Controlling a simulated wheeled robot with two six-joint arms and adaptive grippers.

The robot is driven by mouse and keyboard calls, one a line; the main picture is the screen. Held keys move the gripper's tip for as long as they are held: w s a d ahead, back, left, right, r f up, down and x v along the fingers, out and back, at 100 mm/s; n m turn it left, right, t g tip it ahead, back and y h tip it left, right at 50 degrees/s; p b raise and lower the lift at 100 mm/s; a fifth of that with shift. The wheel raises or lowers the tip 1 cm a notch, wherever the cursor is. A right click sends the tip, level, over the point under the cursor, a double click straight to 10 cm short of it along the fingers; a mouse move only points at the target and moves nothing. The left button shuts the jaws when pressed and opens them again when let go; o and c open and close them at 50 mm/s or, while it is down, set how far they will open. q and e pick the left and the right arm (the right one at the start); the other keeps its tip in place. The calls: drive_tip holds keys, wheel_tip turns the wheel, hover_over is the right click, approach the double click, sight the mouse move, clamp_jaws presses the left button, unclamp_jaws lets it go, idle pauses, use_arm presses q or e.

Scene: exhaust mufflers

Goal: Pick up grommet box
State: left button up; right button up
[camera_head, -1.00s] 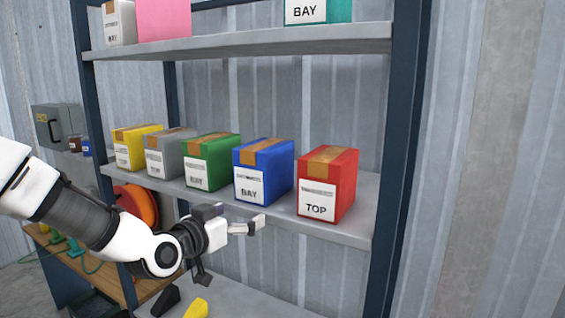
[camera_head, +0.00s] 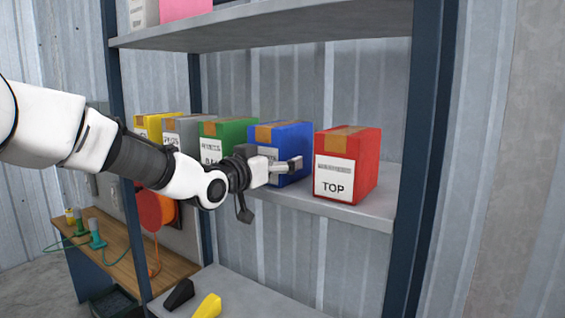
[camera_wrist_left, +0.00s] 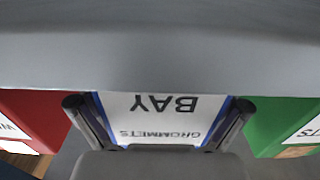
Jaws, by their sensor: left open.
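The grommet box is the blue box (camera_head: 292,140) with brown tape on the middle shelf, between the green and red boxes. In the left wrist view its white label (camera_wrist_left: 160,118) reads GROMMETS and BAY, upside down. My left gripper (camera_head: 287,165) is open in front of this box and hides part of its label in the head view. In the wrist view its two fingers (camera_wrist_left: 160,106) show near the left and right edges of the box front. I cannot tell whether they touch it. My right gripper is not in view.
The red box (camera_head: 350,160) marked TOP stands to the right, the green box (camera_head: 225,130) close to the left, then grey (camera_head: 180,125) and yellow (camera_head: 150,122) boxes. The upper shelf (camera_head: 280,28) is above. A dark post (camera_head: 425,130) stands at right.

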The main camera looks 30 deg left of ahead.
use_arm(q)
drive_tip(key=shift+a+r, duration=0.1)
drive_tip(key=c, duration=1.4)
drive_tip(key=shift+w+r, duration=0.1)
drive_tip(key=shift+r, duration=0.1)
